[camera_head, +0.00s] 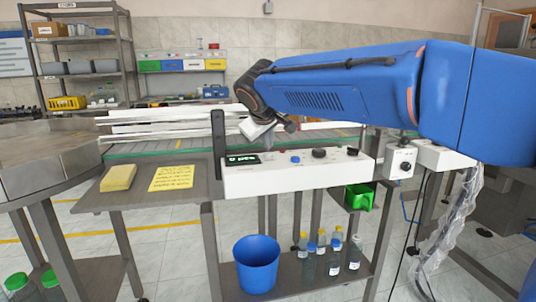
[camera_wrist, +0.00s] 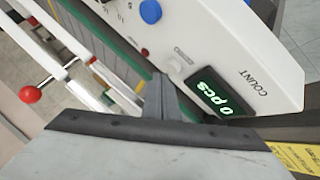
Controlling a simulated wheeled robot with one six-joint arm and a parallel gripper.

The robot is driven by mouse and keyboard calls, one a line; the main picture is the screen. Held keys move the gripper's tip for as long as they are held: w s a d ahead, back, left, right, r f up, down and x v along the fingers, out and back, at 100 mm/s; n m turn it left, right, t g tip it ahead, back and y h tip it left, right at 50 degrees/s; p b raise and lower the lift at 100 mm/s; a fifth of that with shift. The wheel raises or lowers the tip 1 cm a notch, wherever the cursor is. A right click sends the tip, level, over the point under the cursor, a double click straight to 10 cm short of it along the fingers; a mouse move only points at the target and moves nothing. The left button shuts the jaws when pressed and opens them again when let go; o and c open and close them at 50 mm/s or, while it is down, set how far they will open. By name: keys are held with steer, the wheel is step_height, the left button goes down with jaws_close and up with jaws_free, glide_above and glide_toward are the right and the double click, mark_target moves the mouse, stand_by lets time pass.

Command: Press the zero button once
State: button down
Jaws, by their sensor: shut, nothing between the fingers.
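The white control box (camera_head: 300,178) has a display (camera_head: 243,159) reading "0 pcs"; the display also shows in the wrist view (camera_wrist: 219,93). Beside the display in the wrist view is a small pale button (camera_wrist: 176,63) with a label too small to read; I cannot tell for sure that it is the zero button. A blue button (camera_wrist: 150,11) and a small red one (camera_wrist: 145,52) are on the same panel. My gripper (camera_wrist: 157,84) is shut and empty, its tips in front of the panel near the pale button. Contact cannot be told.
A black knob (camera_head: 319,153) sits right of the blue button. White rails (camera_head: 150,125) and a conveyor lie behind the box. A yellow note (camera_head: 172,178) and a yellow pad (camera_head: 118,177) lie on the table at left. A blue bin (camera_head: 257,270) and several bottles stand below.

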mark_target(268, 154)
steer(key=shift+r, duration=0.25)
steer(key=shift+r, duration=2.5)
